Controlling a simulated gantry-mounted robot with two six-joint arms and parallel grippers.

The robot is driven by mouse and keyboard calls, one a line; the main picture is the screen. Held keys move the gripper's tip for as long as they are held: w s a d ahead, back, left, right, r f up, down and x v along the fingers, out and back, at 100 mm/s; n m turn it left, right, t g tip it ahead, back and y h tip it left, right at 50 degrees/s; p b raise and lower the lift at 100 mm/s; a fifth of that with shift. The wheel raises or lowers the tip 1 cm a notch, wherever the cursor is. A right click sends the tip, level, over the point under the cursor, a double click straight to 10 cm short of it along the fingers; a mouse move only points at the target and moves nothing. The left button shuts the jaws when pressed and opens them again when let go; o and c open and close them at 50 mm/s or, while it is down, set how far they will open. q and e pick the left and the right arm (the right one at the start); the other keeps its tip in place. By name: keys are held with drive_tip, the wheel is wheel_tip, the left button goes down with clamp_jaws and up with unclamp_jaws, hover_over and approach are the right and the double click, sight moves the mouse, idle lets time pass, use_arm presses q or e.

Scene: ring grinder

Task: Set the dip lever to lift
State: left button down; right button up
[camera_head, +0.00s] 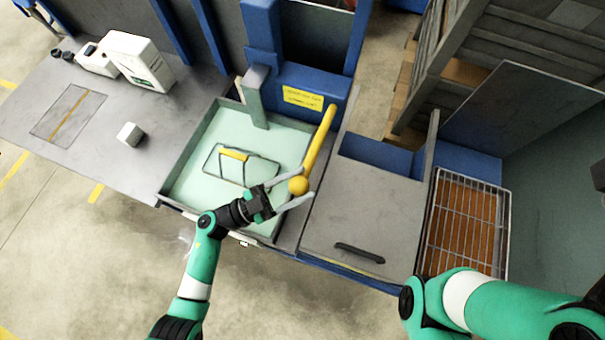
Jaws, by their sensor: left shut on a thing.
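The dip lever (318,142) is a yellow bar with a round knob (298,186) at its near end. It slants from the blue housing at the back toward me, along the right side of the dip tank. My left gripper (304,184) has its two fingers on either side of the knob and is shut on it. The dip tank (183,163) is a shallow grey tray with pale green liquid. A dark wire basket with a yellow handle (233,154) sits in the tank. My right arm shows at lower right, but its gripper is not in view.
A yellow label (302,97) is on the blue housing. A grey lid with a dark handle (359,252) lies right of the lever. A wire rack (462,225) is further right. On the left bench (50,150) stand a white box (137,60) and a small white block (130,133).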

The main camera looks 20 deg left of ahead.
use_arm(q)
wheel_tip(320, 180, down, 8)
drive_tip(key=s+m+b, duration=0.1)
drive_tip(key=b, duration=0.4)
drive_tip(key=shift+r+h, duration=0.2)
drive_tip(key=shift+h, duration=0.1)
use_arm(e)
wheel_tip(320, 180, down, 7)
drive_tip(key=shift+f, duration=0.15)
use_arm(q)
drive_tip(key=shift+s, duration=0.1)
drive_tip(key=shift+c, duration=1)
unclamp_jaws()
drive_tip(key=shift+r, duration=0.1)
drive_tip(key=shift+r, duration=0.15)
drive_tip(key=s+d+r+p, duration=0.2)
drive_tip(key=s+r+p, duration=0.6)
drive_tip(key=s+r, duration=0.4)
drive_tip(key=shift+s+d+r, duration=0.2)
drive_tip(key=shift+s+r, duration=0.15)
drive_tip(key=shift+s, duration=0.55)
use_arm(e)
wheel_tip(320, 180, up, 8)
drive_tip(key=shift+r, duration=0.2)
